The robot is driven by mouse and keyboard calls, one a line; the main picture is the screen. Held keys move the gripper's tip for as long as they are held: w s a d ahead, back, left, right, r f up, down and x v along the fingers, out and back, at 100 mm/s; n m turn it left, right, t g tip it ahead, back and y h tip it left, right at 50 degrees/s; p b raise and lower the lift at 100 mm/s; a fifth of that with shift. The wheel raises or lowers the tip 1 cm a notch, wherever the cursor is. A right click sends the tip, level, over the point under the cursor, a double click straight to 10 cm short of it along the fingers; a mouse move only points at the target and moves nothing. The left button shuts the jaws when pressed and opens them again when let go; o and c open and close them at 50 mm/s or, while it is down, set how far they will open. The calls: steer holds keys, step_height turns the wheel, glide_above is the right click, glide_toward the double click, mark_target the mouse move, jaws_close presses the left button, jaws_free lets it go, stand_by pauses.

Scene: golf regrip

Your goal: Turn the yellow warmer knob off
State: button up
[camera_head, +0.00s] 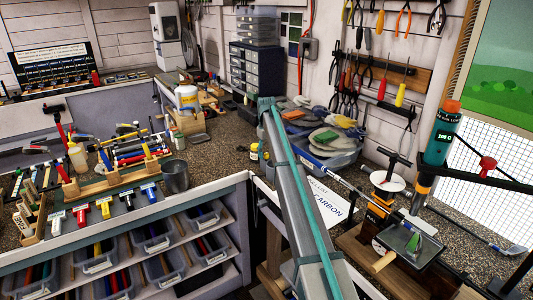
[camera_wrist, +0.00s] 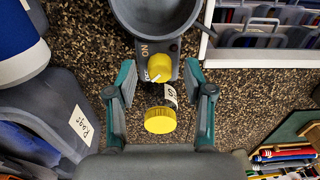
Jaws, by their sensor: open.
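The yellow warmer knob (camera_wrist: 158,68) sits on the front of a small dark grey round warmer (camera_wrist: 158,18) at the top of the wrist view. The word ON is printed just above the knob, and a white pointer mark shows on its left side. My gripper (camera_wrist: 160,74) is open, with its teal-and-grey fingers on either side of the knob. I see no clear contact. In the head view my arm spans the middle and hides the warmer and knob.
A jar with a yellow lid (camera_wrist: 160,121) stands between the fingers, nearer the palm than the knob. A grey bin labelled Rags (camera_wrist: 72,113) is at left. A white-edged shelf unit (camera_wrist: 208,30) is at upper right. A dark cup (camera_head: 175,177) stands on the bench in the head view.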

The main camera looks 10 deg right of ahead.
mark_target(266, 154)
step_height(266, 154, up, 12)
stand_by(0.5)
steer(key=shift+f, duration=0.1)
